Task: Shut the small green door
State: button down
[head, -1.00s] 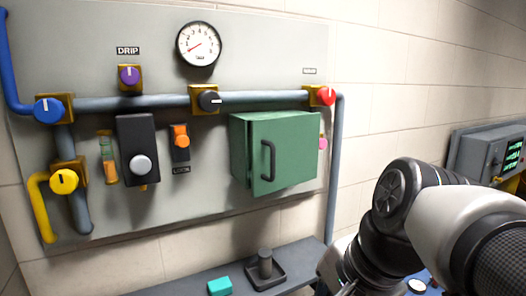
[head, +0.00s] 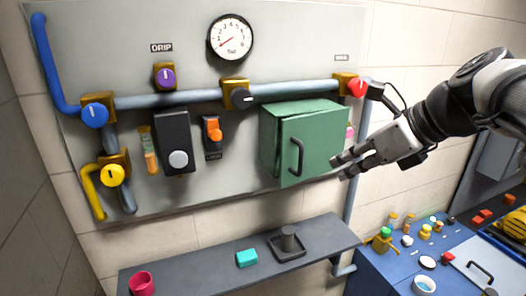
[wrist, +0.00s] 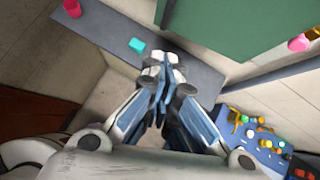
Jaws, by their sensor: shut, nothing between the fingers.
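The small green door (head: 318,142) is the front of a green box (head: 270,140) on the grey wall panel. It has a dark upright handle (head: 296,156) near its left edge. That edge seems to stand slightly off the box, but I cannot tell how far. My gripper (head: 340,168) is shut and empty, at the door's lower right edge in the head view. I cannot tell whether it touches the door. In the wrist view, my gripper's fingertips (wrist: 165,78) are together, with a green surface (wrist: 215,25) above them and the handle out of sight.
A cluttered blue table (head: 375,275) stands lower right.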

aim_at(301, 162)
jog(key=w+a+f, duration=0.2)
jog(key=w+a, duration=0.2)
jog(key=w, duration=0.1)
jog(key=shift+f+p, duration=0.3)
jog(key=shift+w+a, duration=0.1)
jog(key=a+p, duration=0.1)
jog(key=w+a+p, duration=0.1)
jog(key=p, duration=0.1)
jog(key=shift+w+r, duration=0.2)
jog(key=shift+w, duration=0.1)
jog(key=shift+w+a+f, duration=0.15)
jog(key=shift+w+a, duration=0.05)
jog(key=shift+w, duration=0.1)
jog(key=shift+d, duration=0.1)
